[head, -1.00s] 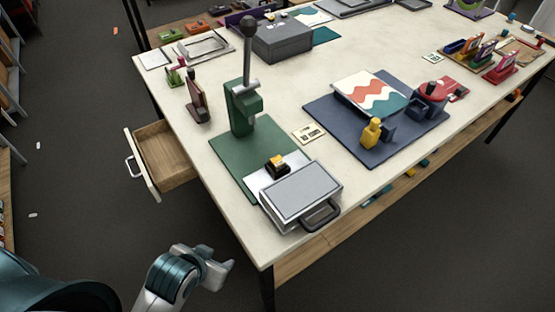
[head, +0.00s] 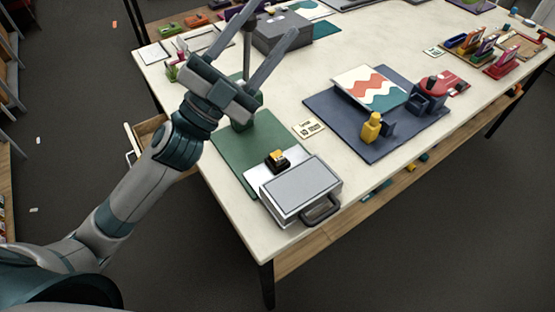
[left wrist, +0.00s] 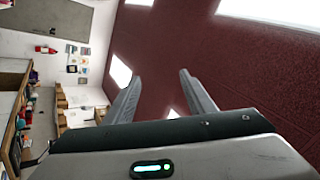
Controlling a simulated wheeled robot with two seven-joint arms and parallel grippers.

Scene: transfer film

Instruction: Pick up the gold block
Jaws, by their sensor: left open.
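A small gold block (head: 278,154) sits in a black holder (head: 277,164) on the light plate at the front of the green press base (head: 233,157). My left gripper (head: 279,15) is raised over the left side of the table, open and empty, with its fingers pointing up and to the right. It is well apart from the block. In the left wrist view the open fingers (left wrist: 160,75) point toward a dark red ceiling and a wall, and the block is not visible there. My right gripper is not in view.
A silver case with a grey lid (head: 301,187) stands just in front of the block. The green press is partly hidden behind my left arm. A yellow bottle-like object (head: 371,128) stands on a dark blue mat (head: 380,155) to the right. An open drawer (head: 150,130) juts out at left.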

